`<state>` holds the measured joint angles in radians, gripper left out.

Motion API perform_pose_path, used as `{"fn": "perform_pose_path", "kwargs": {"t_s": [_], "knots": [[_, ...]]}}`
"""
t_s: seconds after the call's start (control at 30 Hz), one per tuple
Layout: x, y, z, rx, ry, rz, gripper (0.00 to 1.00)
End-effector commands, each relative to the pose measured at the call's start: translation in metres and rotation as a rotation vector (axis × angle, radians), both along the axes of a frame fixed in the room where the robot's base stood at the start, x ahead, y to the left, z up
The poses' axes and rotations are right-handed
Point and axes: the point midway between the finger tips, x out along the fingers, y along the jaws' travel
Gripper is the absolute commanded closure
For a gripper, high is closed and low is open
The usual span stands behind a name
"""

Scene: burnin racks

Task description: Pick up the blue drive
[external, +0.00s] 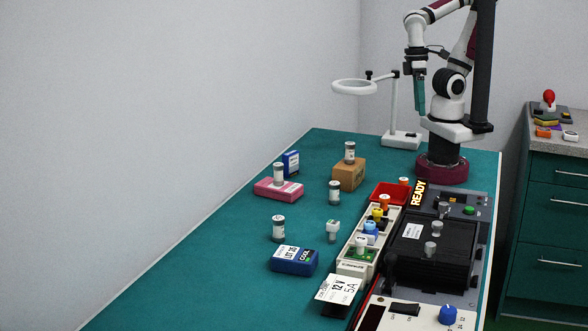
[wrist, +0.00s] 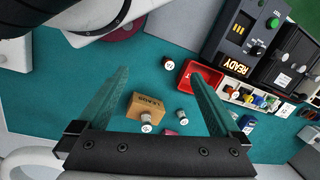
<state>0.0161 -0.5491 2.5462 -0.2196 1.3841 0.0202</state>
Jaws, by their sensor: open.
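In the wrist view a blue piece (wrist: 247,123) shows beside the right finger, partly hidden. My gripper (external: 419,110) hangs at the far end of the bench, high above it and well apart from the tray. In the wrist view my gripper (wrist: 157,80) has its two teal fingers wide apart with nothing between them.
A blue box labelled COOL (external: 294,261), a pink box (external: 279,189), a cardboard box (external: 349,174) and small jars stand on the green bench. A red bin (external: 385,192) and black machine (external: 435,245) flank the tray. A ring-lamp stand (external: 402,140) is near my base.

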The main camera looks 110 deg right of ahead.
Motion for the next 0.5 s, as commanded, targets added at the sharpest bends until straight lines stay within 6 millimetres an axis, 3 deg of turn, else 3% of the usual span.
{"fn": "perform_pose_path", "kwargs": {"t_s": [0.37,0.47,0.5], "knots": [[-0.004,0.001,-0.003,-0.002,-0.001,0.019,0.00],[-0.003,0.001,0.007,0.000,-0.004,0.019,0.00],[-0.002,0.001,0.018,-0.001,-0.007,0.019,0.00]]}}
